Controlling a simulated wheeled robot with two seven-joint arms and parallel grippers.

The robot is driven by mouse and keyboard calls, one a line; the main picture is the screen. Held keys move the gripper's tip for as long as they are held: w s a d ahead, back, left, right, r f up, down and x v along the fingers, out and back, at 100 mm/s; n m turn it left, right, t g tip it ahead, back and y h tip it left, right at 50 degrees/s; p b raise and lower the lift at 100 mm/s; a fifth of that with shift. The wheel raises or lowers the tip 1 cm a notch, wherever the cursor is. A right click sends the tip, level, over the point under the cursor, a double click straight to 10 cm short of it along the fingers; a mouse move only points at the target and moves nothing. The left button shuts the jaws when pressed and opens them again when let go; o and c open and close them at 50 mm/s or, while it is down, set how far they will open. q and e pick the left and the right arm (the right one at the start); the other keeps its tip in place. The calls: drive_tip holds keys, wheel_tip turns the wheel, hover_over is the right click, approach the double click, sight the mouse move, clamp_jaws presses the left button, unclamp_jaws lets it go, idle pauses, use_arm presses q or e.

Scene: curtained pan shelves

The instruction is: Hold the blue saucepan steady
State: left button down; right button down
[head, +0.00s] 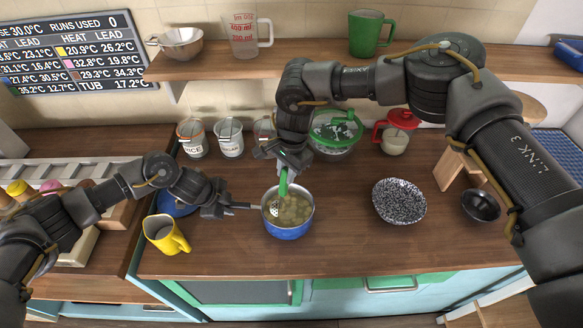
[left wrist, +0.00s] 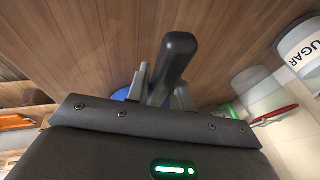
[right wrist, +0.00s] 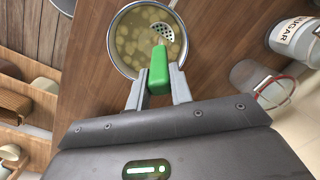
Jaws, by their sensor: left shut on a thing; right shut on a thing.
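The blue saucepan (head: 287,232) stands on the wooden counter with several pale lumps in yellowish liquid. Its dark handle (head: 243,206) points left. My left gripper (head: 226,207) is shut on that handle, and the handle (left wrist: 174,62) also shows between its fingers in the left wrist view. My right gripper (head: 284,170) is above the pan, shut on the green handle (right wrist: 159,72) of a slotted utensil. The utensil's perforated metal head (right wrist: 164,32) is in the pan. In the right wrist view, the pan's rim (right wrist: 112,42) shows beyond the fingers.
A yellow mug (head: 165,236) stands left of the pan, near the front edge. A speckled bowl (head: 399,201) and a small black bowl (head: 480,205) are to the right. Labelled canisters (head: 229,138) and a green-lidded pot (head: 335,133) stand behind. A shelf (head: 300,66) runs above.

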drive_tip(key=shift+s+a, duration=0.4)
drive_tip(key=shift+s, duration=0.35)
drive_tip(key=shift+d, duration=1.65)
drive_tip(key=shift+r, duration=0.1)
drive_tip(key=s+r, duration=0.1)
drive_tip(key=s+d+r, duration=0.1)
drive_tip(key=s+r, duration=0.1)
drive_tip(key=shift+d+r, duration=0.25)
drive_tip(key=shift+d, duration=0.1)
drive_tip(key=shift+f, duration=0.2)
wheel_tip(320, 180, down, 4)
drive_tip(key=shift+f, duration=0.2)
drive_tip(key=shift+r, duration=0.1)
